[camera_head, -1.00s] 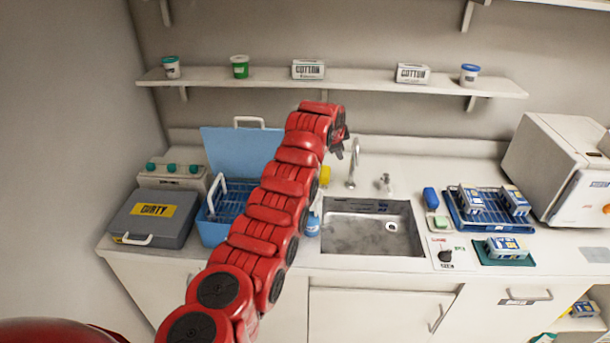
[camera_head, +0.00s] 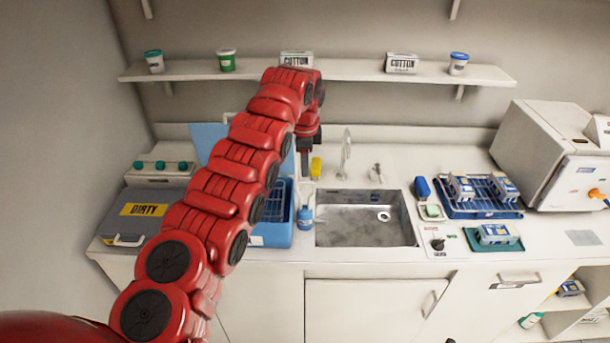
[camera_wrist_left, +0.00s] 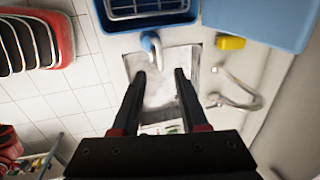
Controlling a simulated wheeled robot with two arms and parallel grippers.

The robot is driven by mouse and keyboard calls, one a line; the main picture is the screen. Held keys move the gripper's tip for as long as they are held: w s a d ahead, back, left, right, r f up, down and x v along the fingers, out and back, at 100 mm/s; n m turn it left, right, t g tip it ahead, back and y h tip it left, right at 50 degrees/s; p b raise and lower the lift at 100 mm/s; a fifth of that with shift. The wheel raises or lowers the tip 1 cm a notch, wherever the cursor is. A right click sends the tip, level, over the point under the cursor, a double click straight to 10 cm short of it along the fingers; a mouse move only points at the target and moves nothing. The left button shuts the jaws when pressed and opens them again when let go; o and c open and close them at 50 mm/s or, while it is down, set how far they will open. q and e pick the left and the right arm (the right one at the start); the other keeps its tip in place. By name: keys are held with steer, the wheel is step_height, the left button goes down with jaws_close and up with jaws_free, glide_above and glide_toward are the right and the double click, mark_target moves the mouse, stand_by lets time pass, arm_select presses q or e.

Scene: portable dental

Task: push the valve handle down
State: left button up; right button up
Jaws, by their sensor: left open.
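A small silver valve fitting with a handle (camera_head: 376,172) stands on the counter behind the sink, right of the tall curved faucet (camera_head: 346,152). Which way the handle lies is too small to tell. The faucet (camera_wrist_left: 240,92) shows blurred at the right of the left wrist view. My left gripper (camera_head: 304,170) points down above the back of the counter, left of the faucet and apart from the valve fitting. In the left wrist view its two dark fingers (camera_wrist_left: 160,74) are spread with nothing between them. My right gripper is not in view.
The sink (camera_head: 362,232) is empty. A shelf (camera_head: 340,72) runs above.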

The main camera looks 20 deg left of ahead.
mark_target(305, 183)
arm_select(q)
steer(key=f+p, duration=0.1)
steer(key=f, duration=0.1)
steer(key=w+f, duration=0.1)
steer(key=f, duration=0.1)
steer(key=shift+f+p, duration=0.3)
steer(key=shift+p, duration=0.05)
steer(key=shift+w+a+f+p, duration=0.15)
steer(key=shift+f+p, duration=0.15)
steer(key=shift+f, duration=0.75)
jaws_close()
